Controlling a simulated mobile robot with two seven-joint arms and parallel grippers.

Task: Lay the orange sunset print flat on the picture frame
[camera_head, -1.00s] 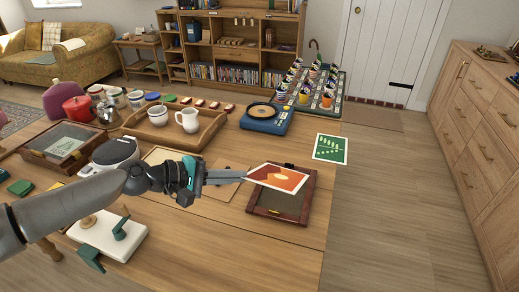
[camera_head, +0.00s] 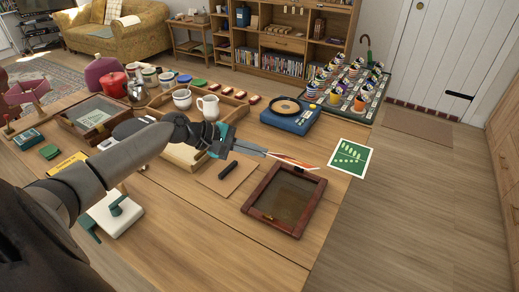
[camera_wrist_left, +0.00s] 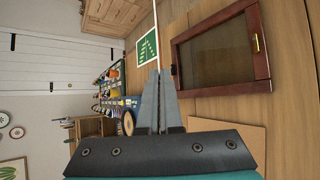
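The orange sunset print (camera_head: 293,161) shows nearly edge-on in the head view, as a thin orange and white strip. My left gripper (camera_head: 264,152) is shut on its left end and holds it above the table by the frame's far edge. The picture frame (camera_head: 285,203) lies flat on the table, with a red-brown wooden rim and a bare dark pane. It also shows in the left wrist view (camera_wrist_left: 222,55), right of the closed fingers (camera_wrist_left: 158,75). The print is hard to make out in that view. My right gripper is not in view.
A green leaf print (camera_head: 349,157) lies near the table's right edge, beyond the frame. A brown board (camera_head: 225,181) with a dark cylinder (camera_head: 228,170) lies left of the frame. A blue record player (camera_head: 291,115) and a wooden tray (camera_head: 234,112) stand farther back.

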